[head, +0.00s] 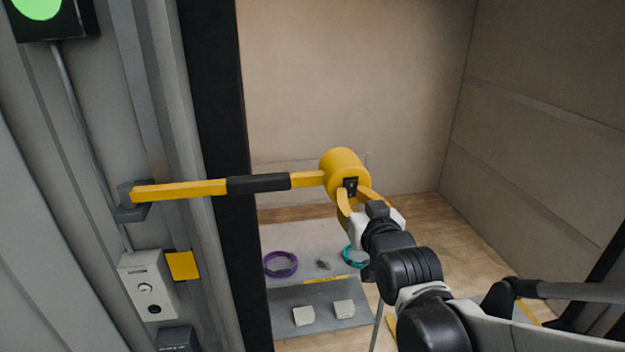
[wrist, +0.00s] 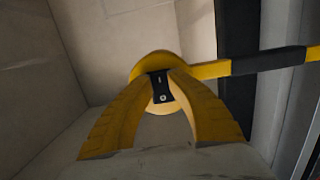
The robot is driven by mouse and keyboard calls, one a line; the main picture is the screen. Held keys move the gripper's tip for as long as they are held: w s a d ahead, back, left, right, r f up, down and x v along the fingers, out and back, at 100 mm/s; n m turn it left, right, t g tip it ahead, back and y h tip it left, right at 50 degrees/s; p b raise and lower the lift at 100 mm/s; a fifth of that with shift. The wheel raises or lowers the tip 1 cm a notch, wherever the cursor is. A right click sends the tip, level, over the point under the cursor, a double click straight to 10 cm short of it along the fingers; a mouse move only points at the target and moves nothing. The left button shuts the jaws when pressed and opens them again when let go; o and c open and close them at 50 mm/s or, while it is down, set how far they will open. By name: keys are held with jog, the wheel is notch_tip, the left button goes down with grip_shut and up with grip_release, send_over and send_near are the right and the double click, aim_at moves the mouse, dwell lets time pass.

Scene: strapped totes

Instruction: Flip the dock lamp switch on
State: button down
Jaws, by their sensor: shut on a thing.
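The dock lamp has a yellow round head (head: 343,167) on a yellow and black arm (head: 225,186) that reaches out from the left wall. A small black switch (head: 350,187) sits on the near face of the head. My gripper (head: 354,197) is at that face, its yellow fingers closed in around the switch. In the wrist view, the switch (wrist: 158,86) shows between the fingers of my gripper (wrist: 163,76), with the lamp head (wrist: 150,63) behind. The fingertips partly hide the head. I cannot tell which way the switch is set, or whether the lamp is lit.
A grey control box (head: 148,285) and a green round light (head: 38,8) are on the left wall. Below lie a purple ring (head: 280,264), a teal ring (head: 354,256) and two pale blocks (head: 304,316). The space behind the lamp is open to the far wall.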

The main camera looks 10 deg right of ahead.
jog(key=c, duration=1.2)
grip_release()
jog(key=shift+w, duration=0.1)
jog(key=s, duration=0.4)
jog(key=s+r, duration=0.1)
jog(key=s, duration=0.7)
jog(key=shift+r, duration=0.3)
